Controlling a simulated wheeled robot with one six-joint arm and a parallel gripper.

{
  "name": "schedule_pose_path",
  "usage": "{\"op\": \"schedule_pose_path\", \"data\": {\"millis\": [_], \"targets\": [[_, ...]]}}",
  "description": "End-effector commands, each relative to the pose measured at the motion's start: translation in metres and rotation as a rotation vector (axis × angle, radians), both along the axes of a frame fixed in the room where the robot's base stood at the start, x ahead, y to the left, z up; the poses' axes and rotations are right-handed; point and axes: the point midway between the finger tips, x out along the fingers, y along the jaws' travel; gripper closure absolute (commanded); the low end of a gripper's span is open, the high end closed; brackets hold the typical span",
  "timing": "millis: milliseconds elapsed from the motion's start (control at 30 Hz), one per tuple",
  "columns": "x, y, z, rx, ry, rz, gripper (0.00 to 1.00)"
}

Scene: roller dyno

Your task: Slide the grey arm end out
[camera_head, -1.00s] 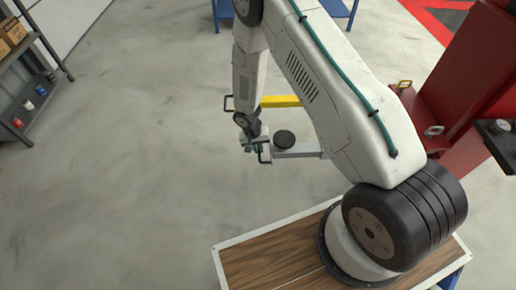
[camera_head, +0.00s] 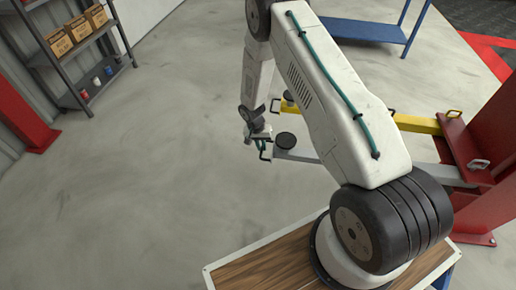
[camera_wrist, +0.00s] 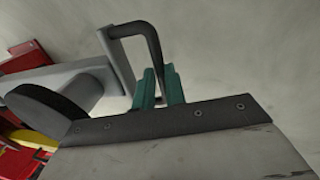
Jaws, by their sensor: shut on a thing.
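The grey arm end (camera_head: 296,154) is a flat grey bar at low height, with a round black pad (camera_head: 286,140) on top and a black handle at its tip. My gripper (camera_head: 259,142) is at that tip, left of the pad. In the wrist view the grey arm (camera_wrist: 60,82) comes in from the left, with its pad (camera_wrist: 38,101) at lower left. The black handle (camera_wrist: 150,38) loops up beyond my teal fingertips (camera_wrist: 160,87), which are shut on it. My gripper's body hides part of the handle and bar.
A yellow lift arm (camera_head: 415,122) lies behind the grey one, joined to a red post (camera_head: 475,135) at right. A blue bench (camera_head: 365,30) stands at the back. A shelf rack (camera_head: 75,50) and another red post (camera_head: 22,115) are at left. The floor at left is clear.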

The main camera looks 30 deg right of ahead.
Motion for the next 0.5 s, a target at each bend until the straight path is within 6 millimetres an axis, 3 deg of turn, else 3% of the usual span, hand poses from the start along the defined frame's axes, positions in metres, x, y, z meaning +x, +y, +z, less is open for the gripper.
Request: {"op": "schedule_pose_path", "data": {"millis": [233,267,333,500], "targets": [[0.0018,0.0,0.0008,0.0,-0.004,0.0,1.0],[0.0019,0.0001,0.0008,0.001,-0.004,0.001,0.82],[0.0019,0.0002,0.0007,0.0,-0.004,0.001,0.66],[0.0013,0.0008,0.0004,0.0,-0.003,0.002,0.66]]}}
